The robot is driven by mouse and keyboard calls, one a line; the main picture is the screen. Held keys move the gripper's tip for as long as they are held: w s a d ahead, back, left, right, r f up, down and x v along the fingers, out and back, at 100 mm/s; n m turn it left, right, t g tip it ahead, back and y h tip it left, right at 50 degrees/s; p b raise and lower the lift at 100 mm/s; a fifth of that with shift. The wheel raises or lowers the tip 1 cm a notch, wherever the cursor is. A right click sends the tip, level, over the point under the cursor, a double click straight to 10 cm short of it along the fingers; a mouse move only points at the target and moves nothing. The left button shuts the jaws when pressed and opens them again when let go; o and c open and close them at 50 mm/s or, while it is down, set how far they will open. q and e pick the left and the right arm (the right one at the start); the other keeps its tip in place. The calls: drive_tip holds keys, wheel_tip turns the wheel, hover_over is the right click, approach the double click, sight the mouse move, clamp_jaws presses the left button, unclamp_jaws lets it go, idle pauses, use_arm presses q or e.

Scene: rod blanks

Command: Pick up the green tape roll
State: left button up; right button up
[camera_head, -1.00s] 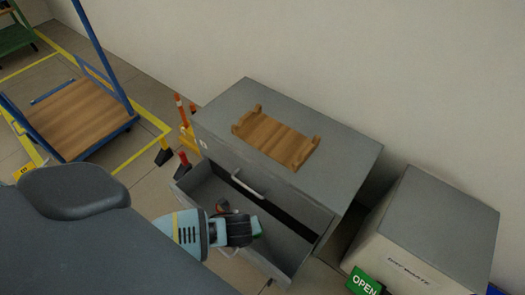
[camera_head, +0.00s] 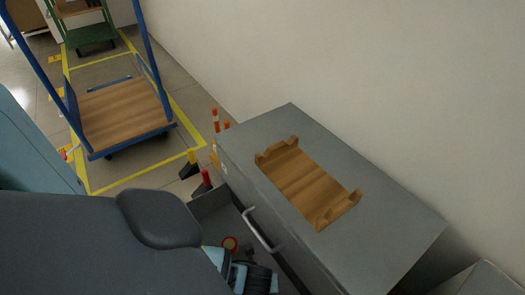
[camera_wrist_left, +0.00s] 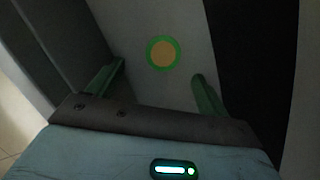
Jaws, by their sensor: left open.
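The green tape roll (camera_wrist_left: 150,54) shows in the left wrist view as a green ring around a tan centre. It lies flat on the grey drawer floor, ahead of and between the two fingers of my left gripper (camera_wrist_left: 158,72). The fingers are apart with nothing between them. In the head view, my left gripper (camera_head: 256,280) is low in the open drawer (camera_head: 209,202) at the bottom edge; its fingertips are hard to make out, and the green roll is hidden there. My right gripper is not in view.
A red ring-shaped roll (camera_head: 230,237) lies in the drawer beside my left gripper. A wooden rack (camera_head: 307,184) sits on the grey cabinet (camera_head: 391,228). The drawer handle (camera_head: 258,231) is close to my gripper. A blue cart (camera_head: 124,112) and orange-topped posts (camera_head: 215,118) stand left.

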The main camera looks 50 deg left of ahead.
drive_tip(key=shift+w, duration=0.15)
use_arm(q)
drive_tip(key=shift+w+f, duration=0.1)
drive_tip(key=shift+f, duration=0.2)
drive_tip(key=shift+b+x, duration=0.7)
drive_tip(key=shift+x, duration=0.1)
drive_tip(key=shift+w+a+f, duration=0.1)
drive_tip(key=shift+f, duration=0.15)
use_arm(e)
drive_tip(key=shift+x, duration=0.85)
